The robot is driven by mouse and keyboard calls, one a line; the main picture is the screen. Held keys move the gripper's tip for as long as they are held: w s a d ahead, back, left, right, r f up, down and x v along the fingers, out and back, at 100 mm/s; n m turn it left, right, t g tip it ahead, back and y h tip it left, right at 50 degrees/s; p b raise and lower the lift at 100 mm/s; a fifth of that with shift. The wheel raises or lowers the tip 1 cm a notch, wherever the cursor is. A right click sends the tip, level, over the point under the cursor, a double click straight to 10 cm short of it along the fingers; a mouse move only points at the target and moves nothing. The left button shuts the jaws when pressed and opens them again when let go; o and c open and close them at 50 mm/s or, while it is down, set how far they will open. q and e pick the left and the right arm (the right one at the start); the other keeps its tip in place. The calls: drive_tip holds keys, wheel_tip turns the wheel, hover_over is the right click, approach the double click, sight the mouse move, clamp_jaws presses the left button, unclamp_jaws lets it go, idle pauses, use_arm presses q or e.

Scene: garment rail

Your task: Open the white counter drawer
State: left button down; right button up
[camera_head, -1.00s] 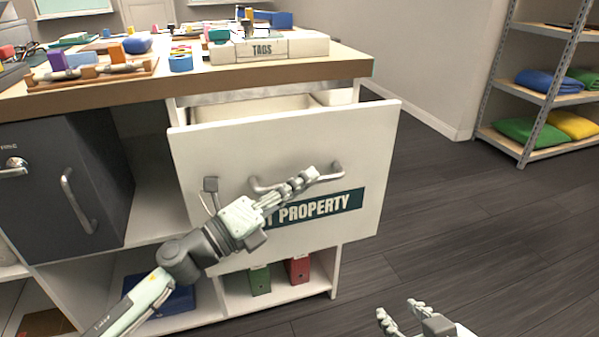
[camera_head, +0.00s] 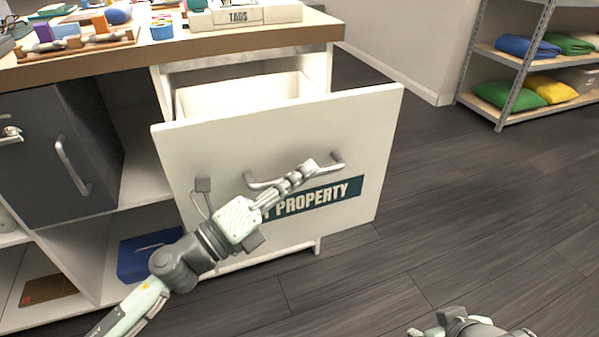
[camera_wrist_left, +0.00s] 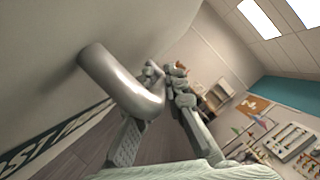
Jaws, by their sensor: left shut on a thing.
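The white counter drawer (camera_head: 222,145) is pulled out from under the counter, and its open top shows a gap behind the front panel. Its front carries a metal bar handle (camera_head: 337,166) and a dark label reading "PROPERTY", partly hidden by my gripper. My left gripper (camera_head: 305,171) lies across the handle and is shut on it. In the left wrist view the handle (camera_wrist_left: 118,82) runs in between the fingers (camera_wrist_left: 165,80). My right gripper (camera_head: 436,328) is at the bottom edge, away from the drawer; only part of it shows, so its jaws are unclear.
The counter top (camera_head: 100,61) holds small items and a "TAGS" box (camera_head: 238,17). A dark cabinet door (camera_head: 55,160) with a handle is left of the drawer. A blue bin (camera_head: 140,258) sits on the lower shelf. Dark floor (camera_head: 450,200) is clear to the right; metal shelving stands behind.

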use_arm(q)
drive_tip(key=c, duration=1.6)
unclamp_jaws()
drive_tip(key=shift+o, duration=0.2)
drive_tip(key=v, duration=1.2)
